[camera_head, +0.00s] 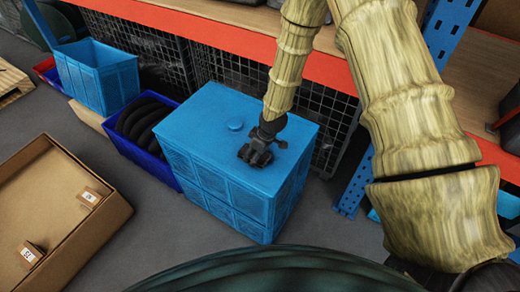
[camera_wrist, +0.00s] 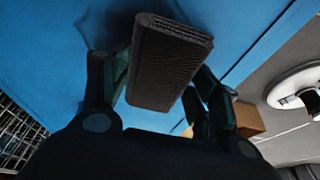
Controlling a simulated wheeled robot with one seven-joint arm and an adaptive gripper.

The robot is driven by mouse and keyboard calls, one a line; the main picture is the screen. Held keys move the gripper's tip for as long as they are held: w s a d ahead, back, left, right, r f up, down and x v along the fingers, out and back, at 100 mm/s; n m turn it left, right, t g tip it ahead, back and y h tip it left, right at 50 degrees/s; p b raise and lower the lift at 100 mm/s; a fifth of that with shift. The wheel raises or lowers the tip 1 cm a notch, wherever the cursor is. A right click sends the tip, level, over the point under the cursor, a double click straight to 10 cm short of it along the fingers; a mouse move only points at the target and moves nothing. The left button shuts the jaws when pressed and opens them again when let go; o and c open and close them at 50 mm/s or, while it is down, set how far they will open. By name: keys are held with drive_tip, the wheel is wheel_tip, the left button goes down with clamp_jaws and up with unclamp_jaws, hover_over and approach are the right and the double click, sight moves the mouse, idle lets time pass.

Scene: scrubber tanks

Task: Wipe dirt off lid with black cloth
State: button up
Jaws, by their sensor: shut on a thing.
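A blue crate with a flat blue lid (camera_head: 200,122) stands in the middle of the head view. In the wrist view my gripper (camera_wrist: 160,95) is shut on a folded black cloth (camera_wrist: 168,62), held between the two fingers. The lid (camera_wrist: 50,50) fills the upper part of that view. I cannot tell whether the cloth touches the lid. I see no clear dirt patch.
A dark blue bin (camera_head: 150,165) with black ring-shaped items stands left of the crate, beside another blue crate (camera_head: 98,75). An open cardboard box (camera_head: 60,215) lies at lower left. Orange shelving (camera_head: 225,42) and wire mesh stand behind.

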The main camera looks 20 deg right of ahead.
drive_tip(key=shift+s+a, duration=0.25)
drive_tip(key=shift+a, duration=0.1)
drive_tip(key=shift+s+a+f, duration=0.2)
drive_tip(key=shift+s+a, duration=0.05)
drive_tip(key=shift+a, duration=0.05)
drive_tip(key=shift+s+a+r, duration=0.1)
drive_tip(key=shift+s+a, duration=0.15)
drive_tip(key=shift+a, duration=0.05)
wheel_tip(320, 180, up, 3)
drive_tip(key=shift+a+p, duration=0.15)
drive_tip(key=shift+p, duration=0.65)
drive_tip(key=shift+w+p+v, duration=0.25)
drive_tip(key=shift+p+v, duration=0.55)
drive_tip(key=shift+v, duration=0.25)
drive_tip(key=shift+a+r+p, duration=0.1)
drive_tip(key=shift+r+p, duration=1.1)
drive_tip(key=shift+r, duration=0.5)
drive_tip(key=shift+s, duration=0.1)
